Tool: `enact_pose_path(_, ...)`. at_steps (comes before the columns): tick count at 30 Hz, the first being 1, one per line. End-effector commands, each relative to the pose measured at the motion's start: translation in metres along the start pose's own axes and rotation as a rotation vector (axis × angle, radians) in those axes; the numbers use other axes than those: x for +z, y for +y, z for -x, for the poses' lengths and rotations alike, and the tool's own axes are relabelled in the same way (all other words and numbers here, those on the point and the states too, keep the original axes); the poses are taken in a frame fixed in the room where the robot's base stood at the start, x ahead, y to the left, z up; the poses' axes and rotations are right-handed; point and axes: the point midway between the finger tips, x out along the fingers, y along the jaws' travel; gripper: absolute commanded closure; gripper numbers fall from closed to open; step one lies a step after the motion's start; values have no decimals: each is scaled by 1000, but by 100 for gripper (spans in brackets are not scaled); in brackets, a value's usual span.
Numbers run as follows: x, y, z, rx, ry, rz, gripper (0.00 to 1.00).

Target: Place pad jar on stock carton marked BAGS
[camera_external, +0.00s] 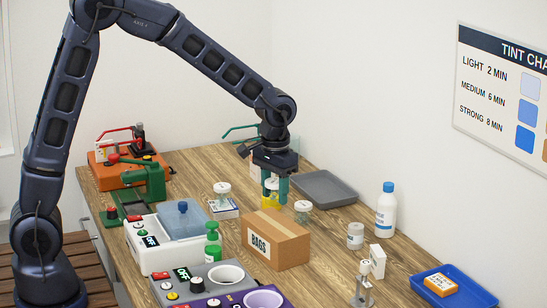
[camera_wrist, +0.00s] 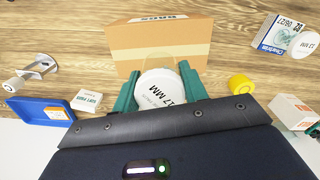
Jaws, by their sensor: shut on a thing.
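The stock carton marked BAGS (camera_external: 287,250) is a brown, taped box standing on the wooden table. In the wrist view the carton (camera_wrist: 135,38) lies just beyond my fingers, its lettering upside down at the top. My gripper (camera_external: 275,192) is behind the carton in the external view, its green fingers pointing down. In the wrist view my gripper (camera_wrist: 160,95) is shut on a jar (camera_wrist: 158,88) with a white lid marked 17 MM. The held jar's body is mostly hidden. My gripper and jar appear apart from the carton.
A yellow cylinder (camera_wrist: 240,85) stands close by my fingers. Another white-lidded jar (camera_external: 303,211) stands near the carton's back corner. A white machine (camera_external: 165,240) and green-capped bottle (camera_external: 212,245) stand left of the carton. A grey tray (camera_external: 325,187) lies behind; a white bottle (camera_external: 386,212) stands right.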

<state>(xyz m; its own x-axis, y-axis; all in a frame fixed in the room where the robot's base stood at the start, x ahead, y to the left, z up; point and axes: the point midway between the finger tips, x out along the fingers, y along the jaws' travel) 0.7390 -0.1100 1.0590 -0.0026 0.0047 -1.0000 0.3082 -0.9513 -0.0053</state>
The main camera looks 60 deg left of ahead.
Motion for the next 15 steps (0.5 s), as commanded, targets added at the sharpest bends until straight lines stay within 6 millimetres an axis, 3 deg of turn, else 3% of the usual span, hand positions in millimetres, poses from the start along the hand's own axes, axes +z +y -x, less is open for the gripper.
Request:
enact_pose_path(8,0,0,-17,0,0,0,80)
enact_pose_path(15,0,0,-49,0,-2,1,80)
